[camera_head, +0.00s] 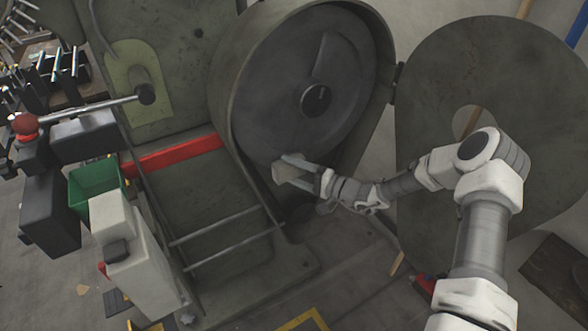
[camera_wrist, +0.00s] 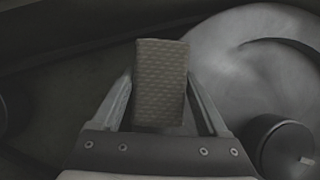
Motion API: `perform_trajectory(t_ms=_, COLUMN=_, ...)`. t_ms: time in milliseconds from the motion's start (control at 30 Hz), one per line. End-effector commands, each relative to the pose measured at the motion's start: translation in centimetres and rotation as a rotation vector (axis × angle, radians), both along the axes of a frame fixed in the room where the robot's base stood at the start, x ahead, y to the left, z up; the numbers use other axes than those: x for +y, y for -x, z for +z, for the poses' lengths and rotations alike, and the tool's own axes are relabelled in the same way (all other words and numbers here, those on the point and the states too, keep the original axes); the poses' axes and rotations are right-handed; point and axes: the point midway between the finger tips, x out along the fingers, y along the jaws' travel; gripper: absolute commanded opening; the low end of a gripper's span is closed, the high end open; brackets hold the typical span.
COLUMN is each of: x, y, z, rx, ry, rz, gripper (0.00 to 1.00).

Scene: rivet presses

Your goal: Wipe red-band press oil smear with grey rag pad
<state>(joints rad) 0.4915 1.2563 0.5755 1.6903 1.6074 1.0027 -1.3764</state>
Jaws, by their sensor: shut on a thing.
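The grey rag pad (camera_wrist: 161,84) is a textured block, held between the two fingers of my gripper (camera_wrist: 161,100). In the head view my gripper (camera_head: 308,172) is at the lower rim of the round flywheel housing, with the pad (camera_head: 288,174) at its tip. I cannot tell whether the pad touches the housing. The press is a dark green machine with a red band (camera_head: 175,156) across its body, left of my gripper. The dark flywheel (camera_head: 300,85) sits inside the open housing (camera_head: 243,100). I cannot make out a distinct oil smear in either view.
The big housing cover (camera_head: 490,75) hangs open on the right, behind my arm. A lever with a red knob (camera_head: 25,124), a green bin (camera_head: 96,187) and a light grey box (camera_head: 140,265) are at the left. Metal rails (camera_head: 225,226) cross below the red band.

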Motion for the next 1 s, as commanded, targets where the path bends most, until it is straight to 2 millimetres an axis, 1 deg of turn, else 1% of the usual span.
perform_trajectory(t_ms=33, x=0.8, y=0.2, z=0.3, rx=-0.005, ry=-0.005, rz=0.013, gripper=0.25)
perform_trajectory(t_ms=133, x=0.6, y=0.4, z=0.4, rx=-0.005, ry=-0.005, rz=0.012, gripper=0.25)
perform_trajectory(t_ms=600, x=-2.5, y=4.0, z=0.3, rx=-0.003, ry=-0.003, rz=0.003, gripper=0.25)
perform_trajectory(t_ms=700, x=-2.9, y=4.7, z=0.3, rx=-0.002, ry=-0.004, rz=0.003, gripper=0.25)
perform_trajectory(t_ms=1000, x=-3.2, y=5.0, z=0.2, rx=-0.004, ry=-0.003, rz=0.003, gripper=0.25)
